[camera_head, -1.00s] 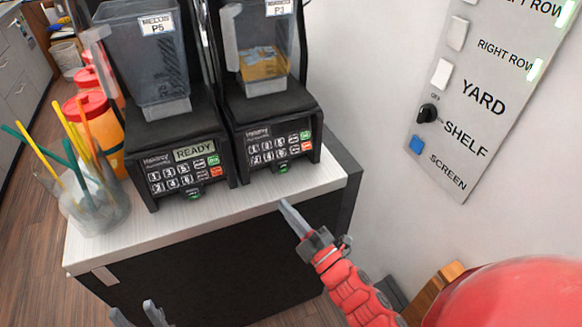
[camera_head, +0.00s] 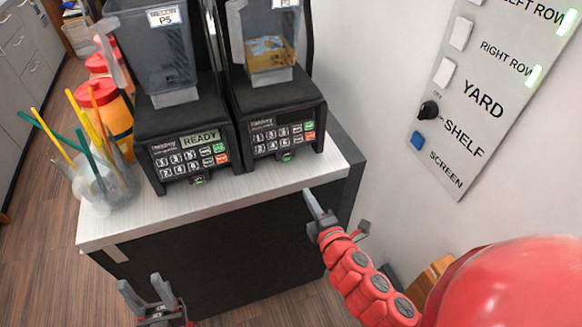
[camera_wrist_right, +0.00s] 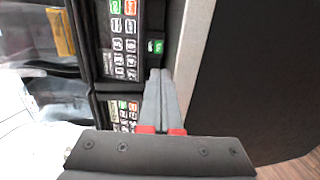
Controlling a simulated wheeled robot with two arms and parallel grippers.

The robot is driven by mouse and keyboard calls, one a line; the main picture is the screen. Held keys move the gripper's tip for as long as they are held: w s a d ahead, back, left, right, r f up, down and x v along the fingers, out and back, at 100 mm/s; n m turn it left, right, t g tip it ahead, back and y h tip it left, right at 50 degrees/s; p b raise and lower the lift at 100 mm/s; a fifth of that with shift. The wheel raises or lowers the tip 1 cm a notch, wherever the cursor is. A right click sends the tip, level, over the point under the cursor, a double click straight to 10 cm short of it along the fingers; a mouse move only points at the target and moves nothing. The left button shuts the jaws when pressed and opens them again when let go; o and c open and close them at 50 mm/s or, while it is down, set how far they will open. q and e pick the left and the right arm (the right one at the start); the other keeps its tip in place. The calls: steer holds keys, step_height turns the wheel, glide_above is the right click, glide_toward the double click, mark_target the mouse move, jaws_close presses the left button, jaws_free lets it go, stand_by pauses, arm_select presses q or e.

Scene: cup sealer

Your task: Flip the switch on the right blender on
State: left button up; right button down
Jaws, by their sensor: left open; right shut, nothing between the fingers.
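The right blender (camera_head: 275,118) stands on the counter with a dark keypad base and a clear jug holding some yellow-brown contents. Its small green switch (camera_head: 287,156) is low on the front, under the keypad. The switch also shows in the right wrist view (camera_wrist_right: 155,46), just beyond my fingertips. My right gripper (camera_head: 313,196) is shut and empty, in front of the counter's front edge, below and right of the switch, apart from it. In the wrist view its closed fingers (camera_wrist_right: 160,75) point toward the switch. My left gripper (camera_head: 143,288) is open and empty, low in front of the counter.
The left blender (camera_head: 182,125) stands close beside it, its display reading READY. A clear container with straws (camera_head: 105,185) and red-capped bottles (camera_head: 112,105) stand at the left. A wall panel with switches (camera_head: 465,95) is at the right. The counter's front strip (camera_head: 235,190) is clear.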

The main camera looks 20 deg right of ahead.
steer(key=b, duration=0.5)
glide_toward(287, 161)
steer(key=w, duration=0.2)
steer(key=w+p, duration=0.1)
steer(key=w, duration=0.2)
steer(key=shift+w+a+f, duration=0.1)
steer(key=shift+f, duration=0.15)
steer(key=shift+w+f, duration=0.2)
steer(key=shift+w, duration=0.6)
